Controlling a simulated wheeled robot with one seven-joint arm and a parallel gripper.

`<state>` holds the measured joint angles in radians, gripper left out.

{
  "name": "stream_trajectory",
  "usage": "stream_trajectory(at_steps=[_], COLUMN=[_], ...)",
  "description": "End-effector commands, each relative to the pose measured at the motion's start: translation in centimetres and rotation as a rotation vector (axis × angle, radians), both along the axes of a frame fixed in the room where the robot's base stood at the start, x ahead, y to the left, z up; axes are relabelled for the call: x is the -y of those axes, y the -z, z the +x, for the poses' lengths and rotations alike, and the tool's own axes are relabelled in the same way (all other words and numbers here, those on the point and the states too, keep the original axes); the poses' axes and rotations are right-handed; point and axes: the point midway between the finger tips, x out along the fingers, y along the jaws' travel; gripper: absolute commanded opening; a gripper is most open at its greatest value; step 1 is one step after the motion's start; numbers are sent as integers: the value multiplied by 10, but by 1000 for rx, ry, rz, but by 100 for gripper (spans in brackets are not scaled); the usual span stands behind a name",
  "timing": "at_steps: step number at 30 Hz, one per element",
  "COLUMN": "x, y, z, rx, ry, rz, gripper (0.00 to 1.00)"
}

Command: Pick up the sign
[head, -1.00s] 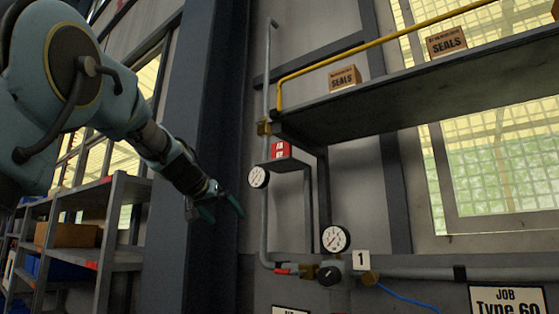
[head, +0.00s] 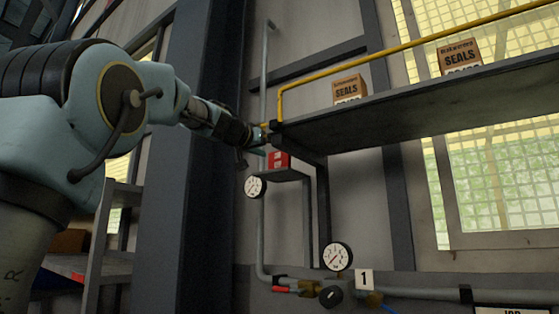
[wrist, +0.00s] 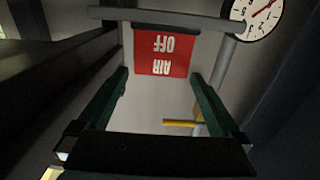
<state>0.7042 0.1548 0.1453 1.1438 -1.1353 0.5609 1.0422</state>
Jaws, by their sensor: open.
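The sign is a small red plate (head: 278,159) with white marks, standing on a small grey shelf bracket (head: 293,174) by the wall pipe in the head view. In the wrist view the red sign (wrist: 161,54) shows upside down and reads "AIR OFF". My gripper (head: 254,148) is just left of the sign in the head view. In the wrist view my gripper (wrist: 160,78) is open, its two dark green fingers apart and empty, with the sign showing between and beyond the tips. The fingers do not appear to touch the sign.
A small gauge (head: 255,187) sits just below left of the sign; it shows in the wrist view (wrist: 262,14). A long shelf (head: 420,95) with boxes and a yellow pipe (head: 400,50) lies above right. A dark column (head: 190,220) stands left. A larger gauge (head: 337,257) is below.

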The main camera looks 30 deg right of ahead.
Motion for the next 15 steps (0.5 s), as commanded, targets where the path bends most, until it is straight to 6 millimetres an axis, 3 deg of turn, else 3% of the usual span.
stream_trajectory(at_steps=[9,15], x=[34,37], y=[-2,0], z=[20,22], rx=[-2,0], ry=[1,0], rz=[2,1], gripper=[100,100])
